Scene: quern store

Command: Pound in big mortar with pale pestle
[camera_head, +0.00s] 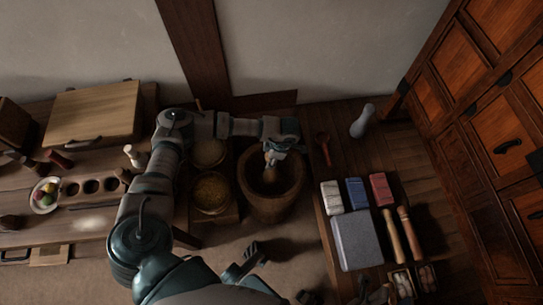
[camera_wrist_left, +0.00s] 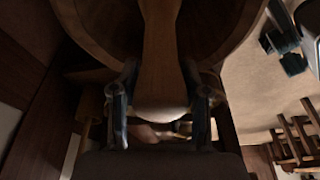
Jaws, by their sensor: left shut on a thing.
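The big mortar (camera_head: 268,211) is a deep round wooden vessel standing on the floor in the middle of the head view. Its rim and dark inside fill the top of the wrist view (camera_wrist_left: 222,45). My left gripper (camera_head: 270,155) is over the mortar's mouth. In the wrist view the left gripper's fingers (camera_wrist_left: 162,103) are on both sides of the pale pestle (camera_wrist_left: 163,65), shut on it. The pestle's rounded near end is lit; its shaft points into the mortar. I cannot make out my right gripper clearly.
Two grain-filled containers (camera_head: 211,192) stand close left of the mortar. A table (camera_head: 60,215) with a board (camera_head: 92,113) is at left. A low table (camera_head: 323,178) at right holds coloured blocks, a grey slab (camera_head: 355,240) and two wooden sticks (camera_head: 391,236). Drawers (camera_head: 500,130) line the right wall.

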